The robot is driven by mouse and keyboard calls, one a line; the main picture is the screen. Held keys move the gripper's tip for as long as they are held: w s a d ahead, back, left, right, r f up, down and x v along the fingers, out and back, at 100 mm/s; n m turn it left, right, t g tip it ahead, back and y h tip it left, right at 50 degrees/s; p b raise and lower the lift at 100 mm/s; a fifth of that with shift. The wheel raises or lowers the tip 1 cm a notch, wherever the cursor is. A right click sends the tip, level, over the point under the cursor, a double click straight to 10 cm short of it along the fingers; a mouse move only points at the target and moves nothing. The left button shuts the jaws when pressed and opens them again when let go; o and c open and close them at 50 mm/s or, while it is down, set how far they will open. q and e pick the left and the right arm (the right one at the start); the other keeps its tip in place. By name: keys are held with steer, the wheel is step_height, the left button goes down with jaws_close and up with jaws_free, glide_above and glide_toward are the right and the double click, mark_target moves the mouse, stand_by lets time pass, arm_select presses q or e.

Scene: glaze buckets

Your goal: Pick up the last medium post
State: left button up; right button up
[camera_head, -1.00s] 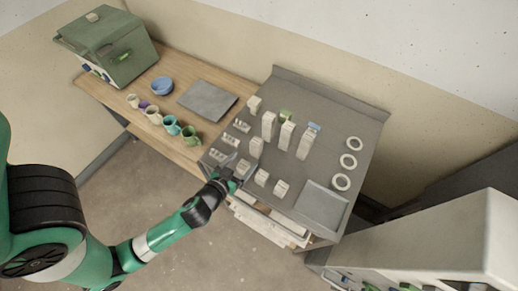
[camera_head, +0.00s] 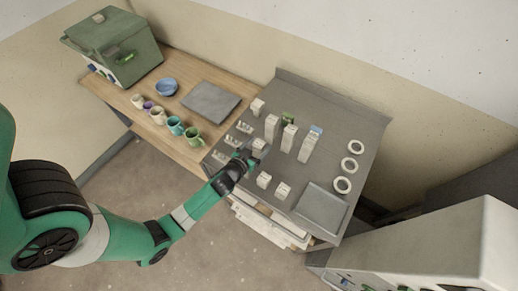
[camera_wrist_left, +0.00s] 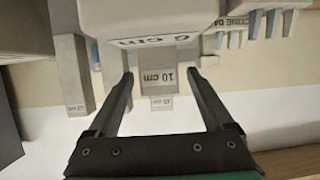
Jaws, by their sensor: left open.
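My left gripper (camera_head: 249,153) is open and reaches over the grey shelf top (camera_head: 335,165), close beside a pale post (camera_head: 260,145). In the left wrist view my two fingers (camera_wrist_left: 163,80) stand apart with nothing gripped. A pale post marked 10 cm (camera_wrist_left: 160,78) shows between the fingertips, apparently beyond them. A larger, nearer block marked 6 cm (camera_wrist_left: 150,18) fills the top of that view and covers part of what lies behind. A slim post (camera_wrist_left: 72,75) stands at its left, its label too small to read surely. My right gripper is not in view.
Taller posts (camera_head: 306,148) stand behind my gripper, and short posts (camera_head: 283,191) stand in front. White rings (camera_head: 352,147) and a grey slab (camera_head: 322,207) lie to the right. Cone holders (camera_head: 232,141) lie left of the gripper. Cups (camera_head: 176,126) stand on the wooden table.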

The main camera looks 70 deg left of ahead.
arm_select(q)
steer(key=shift+w+a+f, duration=0.15)
steer(key=shift+w+a, duration=0.05)
steer(key=shift+w, duration=0.05)
jaws_close()
stand_by(0.5)
steer(key=shift+r, duration=0.4)
step_height(320, 180, up, 2)
steer(key=shift+r+p, duration=0.1)
steer(key=shift+p, duration=0.75)
steer(key=d+r+p, duration=0.6)
steer(key=d+r, duration=0.4)
steer(key=d, duration=0.4)
steer(key=shift+s, duration=0.3)
